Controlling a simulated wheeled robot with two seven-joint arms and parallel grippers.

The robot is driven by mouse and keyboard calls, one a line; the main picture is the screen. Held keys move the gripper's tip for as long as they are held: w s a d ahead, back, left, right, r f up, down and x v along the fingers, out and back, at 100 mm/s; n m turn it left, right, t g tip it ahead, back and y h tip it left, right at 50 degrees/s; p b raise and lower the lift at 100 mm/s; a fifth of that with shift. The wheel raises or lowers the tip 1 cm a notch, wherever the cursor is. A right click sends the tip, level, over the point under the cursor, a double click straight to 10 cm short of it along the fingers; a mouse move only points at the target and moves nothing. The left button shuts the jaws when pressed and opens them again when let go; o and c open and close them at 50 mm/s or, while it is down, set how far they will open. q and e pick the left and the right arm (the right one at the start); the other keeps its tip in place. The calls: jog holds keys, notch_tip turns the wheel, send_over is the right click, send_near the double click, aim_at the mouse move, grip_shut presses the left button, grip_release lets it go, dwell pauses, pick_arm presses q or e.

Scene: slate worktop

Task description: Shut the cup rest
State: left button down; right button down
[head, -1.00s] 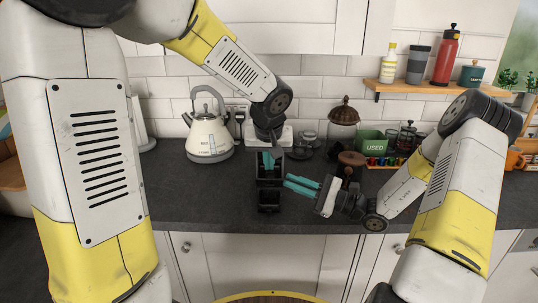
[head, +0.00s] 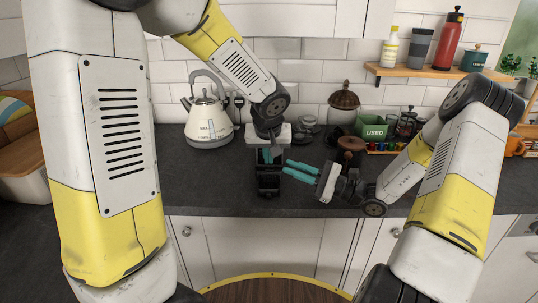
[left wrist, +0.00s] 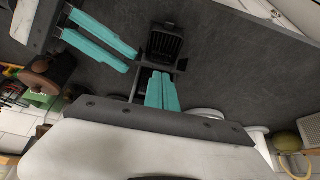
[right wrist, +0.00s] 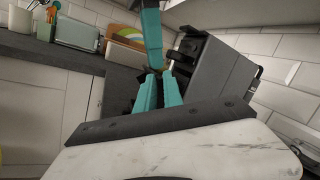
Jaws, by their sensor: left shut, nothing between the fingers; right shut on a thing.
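The coffee machine (right wrist: 218,72) is a dark block on the worktop. Its cup rest (head: 268,185), a dark ribbed tray, sticks out at the front; the left wrist view shows its grille (left wrist: 166,44) folded out. My left gripper (head: 267,157) is shut and empty, its teal fingers pointing down at the machine just behind the cup rest and hiding part of it. My right gripper (head: 286,167) reaches in from the right with its teal fingertips at the machine's right side. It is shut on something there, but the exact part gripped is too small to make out.
A cream kettle (head: 209,125) stands at the left. Behind and right are a green box (head: 372,128), a lidded jar (head: 343,108) and a brown-topped canister (head: 351,145). A shelf (head: 430,72) holds bottles. The worktop front edge is close below the machine.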

jog(key=c, duration=1.6)
grip_release()
jog(key=shift+w+r, duration=0.25)
jog(key=shift+w, duration=0.05)
pick_arm(q)
jog(key=shift+s+d+f, duration=0.1)
jog(key=shift+s+f, duration=0.3)
pick_arm(e)
jog(key=shift+o, duration=0.3)
jog(key=shift+a, duration=0.1)
jog(key=shift+s, duration=0.1)
